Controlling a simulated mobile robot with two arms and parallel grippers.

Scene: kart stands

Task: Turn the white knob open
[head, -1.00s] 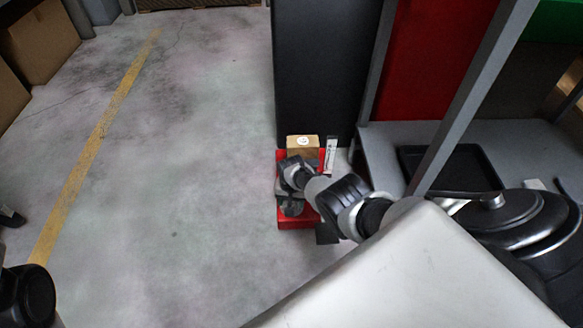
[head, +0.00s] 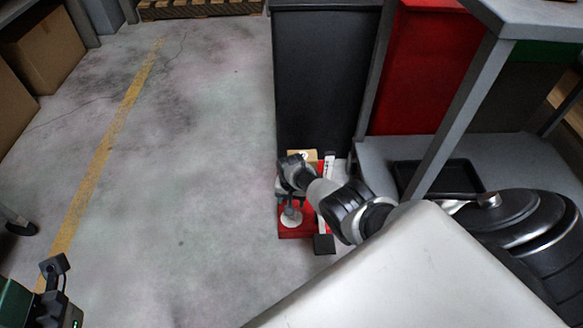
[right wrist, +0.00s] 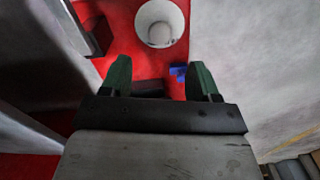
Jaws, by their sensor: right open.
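The white knob (head: 291,217) is a round white piece on a low red stand (head: 325,227) on the floor, near the foot of a dark panel. In the right wrist view the knob (right wrist: 161,24) looks like a hollow white cup with a pale centre, at the top. My right gripper (right wrist: 158,80) is open and empty. Its two green fingers point toward the knob, apart from it. In the head view my right arm hides part of the stand and the fingers are not clear. At the lower left, what seems to be part of my left arm shows without fingers.
A tan block (head: 303,155) and a white lever (head: 328,166) with a black end are on the stand. A small blue piece (right wrist: 178,71) is near the right finger. A grey table frame (head: 465,105) is at right.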

